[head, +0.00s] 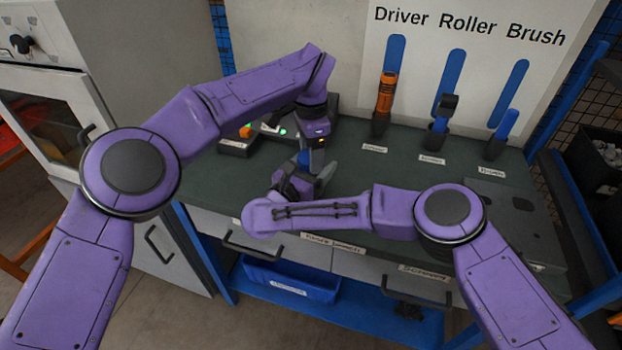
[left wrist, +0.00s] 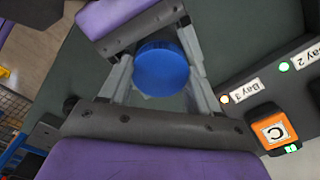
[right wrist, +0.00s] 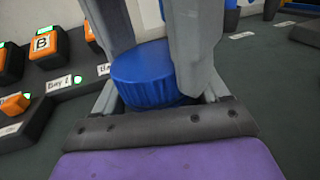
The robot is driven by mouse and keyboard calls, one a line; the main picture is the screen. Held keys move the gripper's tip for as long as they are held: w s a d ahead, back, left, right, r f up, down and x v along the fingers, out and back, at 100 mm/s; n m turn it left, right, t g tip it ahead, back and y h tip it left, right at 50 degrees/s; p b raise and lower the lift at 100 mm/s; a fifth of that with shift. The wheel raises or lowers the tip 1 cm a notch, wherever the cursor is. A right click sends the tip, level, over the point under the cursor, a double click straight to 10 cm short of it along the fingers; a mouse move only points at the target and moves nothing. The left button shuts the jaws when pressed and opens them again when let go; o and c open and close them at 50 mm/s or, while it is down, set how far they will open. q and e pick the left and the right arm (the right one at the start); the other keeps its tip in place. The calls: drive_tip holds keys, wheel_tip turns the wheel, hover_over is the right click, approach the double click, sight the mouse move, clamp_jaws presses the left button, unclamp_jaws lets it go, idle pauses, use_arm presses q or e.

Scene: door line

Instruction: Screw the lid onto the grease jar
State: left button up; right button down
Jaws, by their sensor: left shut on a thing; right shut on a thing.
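The round blue lid (left wrist: 162,68) shows from above in the left wrist view, with grey fingers on both sides. In the right wrist view the lid (right wrist: 150,75) shows its ridged side. My left gripper (head: 312,160) reaches down from above and is shut on the lid. My right gripper (head: 300,178) comes in low from the front and is shut on the grease jar, directly beneath the lid. The jar is almost wholly hidden by the lid and fingers. I cannot tell whether lid and jar are threaded together.
A control box (head: 238,147) with orange blocks and lit bays stands behind left on the dark bench (head: 375,185). An orange-handled driver (head: 386,92), a roller (head: 447,105) and a blue brush (head: 508,122) stand in holders at the back.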

use_arm(q)
drive_tip(key=shift+m, duration=0.8)
drive_tip(key=o, duration=1.2)
drive_tip(key=shift+c, duration=0.2)
drive_tip(key=shift+d+r, duration=0.1)
drive_tip(key=shift+r, duration=2.2)
